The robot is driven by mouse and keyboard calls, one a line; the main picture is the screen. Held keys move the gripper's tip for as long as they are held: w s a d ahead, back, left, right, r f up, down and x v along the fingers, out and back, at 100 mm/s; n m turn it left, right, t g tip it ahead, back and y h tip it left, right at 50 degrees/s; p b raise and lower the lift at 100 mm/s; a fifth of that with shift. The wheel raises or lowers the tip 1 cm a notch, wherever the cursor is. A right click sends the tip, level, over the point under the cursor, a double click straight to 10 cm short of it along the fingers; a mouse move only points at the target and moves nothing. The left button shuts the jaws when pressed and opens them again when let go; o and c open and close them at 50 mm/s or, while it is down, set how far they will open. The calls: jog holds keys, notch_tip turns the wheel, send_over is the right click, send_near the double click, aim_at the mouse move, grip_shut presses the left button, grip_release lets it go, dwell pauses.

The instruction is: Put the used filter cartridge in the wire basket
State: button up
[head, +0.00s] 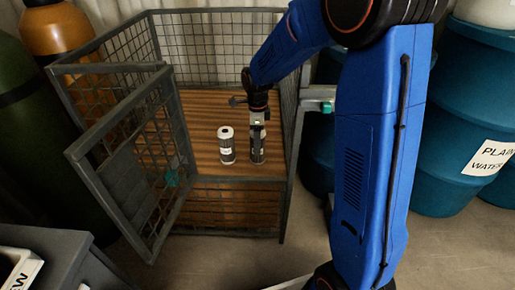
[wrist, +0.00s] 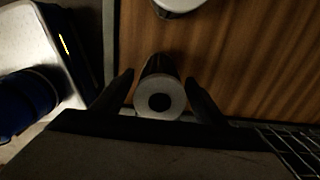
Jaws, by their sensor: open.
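A large grey mesh-sided cage (head: 222,180), which looks like the wire basket, has a slatted brown wooden floor and a gate swung open at the front left. A dark cartridge (head: 257,155) stands upright on that floor, directly below my gripper (head: 257,122). In the wrist view its pale round end with a dark hole (wrist: 160,103) lies between my two open fingers (wrist: 160,92); contact cannot be told. A second cartridge (head: 227,155), grey with a white top and label, stands upright just to its left. The small labels are unreadable, so I cannot tell which is used.
The open gate (head: 125,160) juts out toward the front left. Teal drums (head: 455,130), one labelled plain water, stand at the right. Green and orange cylinders (head: 58,30) stand at the left. A grey box (head: 45,245) is at the lower left. Most of the cage floor is clear.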

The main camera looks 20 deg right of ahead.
notch_tip(320, 180, up, 7)
jog(key=shift+r, duration=0.1)
dwell(0.5)
